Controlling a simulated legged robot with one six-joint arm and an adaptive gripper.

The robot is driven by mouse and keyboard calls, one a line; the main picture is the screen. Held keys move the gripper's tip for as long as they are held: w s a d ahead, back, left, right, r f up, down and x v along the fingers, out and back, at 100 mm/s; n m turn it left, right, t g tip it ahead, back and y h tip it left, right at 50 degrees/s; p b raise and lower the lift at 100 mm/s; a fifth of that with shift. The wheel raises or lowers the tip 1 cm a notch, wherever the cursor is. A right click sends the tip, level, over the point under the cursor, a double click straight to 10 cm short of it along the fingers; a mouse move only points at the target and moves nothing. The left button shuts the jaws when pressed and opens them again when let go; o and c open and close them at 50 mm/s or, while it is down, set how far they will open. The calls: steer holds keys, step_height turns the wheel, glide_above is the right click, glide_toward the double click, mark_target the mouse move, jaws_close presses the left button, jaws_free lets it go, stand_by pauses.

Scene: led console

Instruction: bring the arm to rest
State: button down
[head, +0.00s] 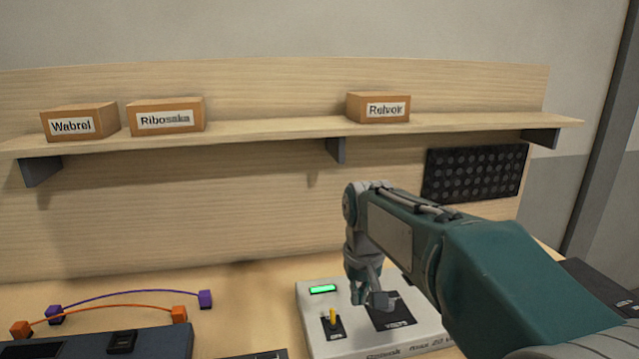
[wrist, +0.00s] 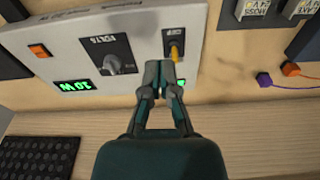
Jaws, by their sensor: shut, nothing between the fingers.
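My gripper (head: 372,297) hangs from my green and grey arm over the light grey console (head: 318,294) in the head view. In the wrist view my gripper (wrist: 159,92) has its fingertips together, with nothing between them. The fingers overlap the console's edge beside a lit green display; whether they touch it I cannot tell. A yellow switch lever (head: 333,317) stands on a black plate on the console, and it also shows in the wrist view (wrist: 174,54). A dark knob (wrist: 113,65) sits on another black plate, beside a green readout (wrist: 74,86).
A wooden shelf (head: 270,131) holds three labelled boxes, Wabrel (head: 72,125), Ribosaka (head: 165,121) and Relvoir (head: 385,110). A dark perforated panel (head: 474,173) is on the back board. Orange and purple cables (head: 130,294) lie at left by a dark blue device (head: 150,344).

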steer(key=s+d+f+m+t, duration=0.1)
steer(key=s+d+t, duration=0.1)
steer(key=s, duration=0.9)
steer(key=s+d+f+t, duration=0.1)
steer(key=s+d, duration=0.4)
steer(key=s, duration=0.6)
steer(key=shift+d+m+t, duration=0.15)
steer(key=shift+m+t, duration=0.25)
steer(key=shift+t, duration=0.3)
steer(key=shift+f, duration=0.1)
